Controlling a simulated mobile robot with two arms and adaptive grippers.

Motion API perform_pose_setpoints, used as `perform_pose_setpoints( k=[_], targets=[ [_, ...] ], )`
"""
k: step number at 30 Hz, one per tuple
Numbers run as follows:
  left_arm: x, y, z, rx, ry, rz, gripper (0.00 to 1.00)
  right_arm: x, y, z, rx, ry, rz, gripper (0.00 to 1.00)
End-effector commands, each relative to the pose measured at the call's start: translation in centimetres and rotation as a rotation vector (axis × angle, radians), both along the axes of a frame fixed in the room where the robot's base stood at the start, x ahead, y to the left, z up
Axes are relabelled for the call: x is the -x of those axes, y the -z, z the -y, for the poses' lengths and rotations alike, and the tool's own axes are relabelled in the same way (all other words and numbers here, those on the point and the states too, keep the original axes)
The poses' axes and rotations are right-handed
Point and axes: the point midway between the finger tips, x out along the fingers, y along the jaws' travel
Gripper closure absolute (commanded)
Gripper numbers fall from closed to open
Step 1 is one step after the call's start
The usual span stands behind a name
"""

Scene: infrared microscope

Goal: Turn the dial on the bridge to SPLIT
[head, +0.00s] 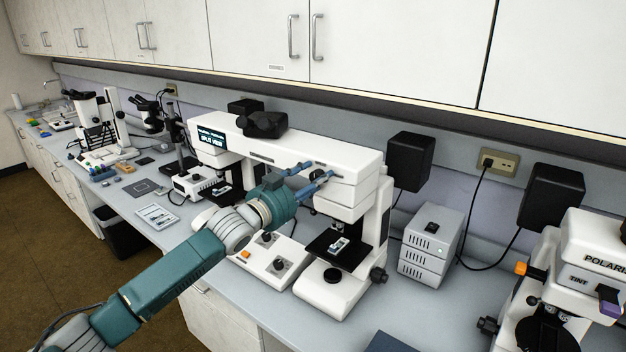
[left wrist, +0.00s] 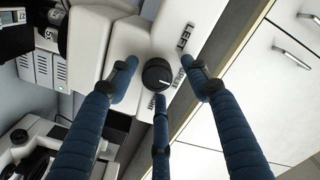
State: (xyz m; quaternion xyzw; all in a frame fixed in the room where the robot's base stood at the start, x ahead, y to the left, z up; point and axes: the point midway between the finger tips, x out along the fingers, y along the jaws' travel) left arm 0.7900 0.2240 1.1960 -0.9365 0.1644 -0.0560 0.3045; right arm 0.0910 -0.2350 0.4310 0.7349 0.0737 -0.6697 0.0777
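The white bridge (head: 300,150) spans two microscope stands, and its small screen (head: 212,139) appears to read SPLIT VIEW. In the left wrist view the black round dial (left wrist: 157,75) sits on the bridge's white face, its white pointer mark aimed right and slightly down. A LEFT label (left wrist: 182,38) is above it; two other labels are partly covered by fingers. My left gripper (head: 313,174) is at the bridge's front. Its blue fingers are spread around the dial, with visible gaps at the sides; contact by the lower finger cannot be told.
A white control box (head: 275,262) with knobs and a microscope stage (head: 335,247) lie below the gripper. A grey slotted box (head: 430,243) and another microscope (head: 570,280) stand to the right. White cabinets (head: 390,45) hang above.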

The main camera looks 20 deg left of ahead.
Motion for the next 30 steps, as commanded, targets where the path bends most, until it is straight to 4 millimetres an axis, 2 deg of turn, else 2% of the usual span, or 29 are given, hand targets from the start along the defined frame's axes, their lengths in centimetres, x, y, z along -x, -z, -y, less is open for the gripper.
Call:
perform_pose_setpoints(
  k=[5, 8, 15, 21, 30],
  targets=[
    [0.5, 0.3, -0.2, -0.002, -0.001, -0.004, 0.52, -0.1, 0.0, 0.4, 0.004, -0.003, 0.001, 0.60],
    [1.6, 0.4, -0.7, -0.001, -0.001, -0.004, 0.52, 0.0, 0.0, 0.3, 0.003, -0.002, 0.001, 0.60],
    [6.6, 0.4, -2.4, -0.003, 0.000, -0.006, 0.52, 0.0, 0.0, 0.1, 0.001, -0.001, 0.000, 0.60],
    [9.7, 0.3, -3.5, -0.001, -0.001, -0.003, 0.52, 0.0, 0.0, 0.1, 0.001, -0.001, -0.001, 0.60],
    [11.3, 0.1, -4.1, 0.000, 0.000, 0.000, 0.52, 0.0, 0.0, 0.0, 0.000, -0.001, -0.001, 0.60]
  ],
)
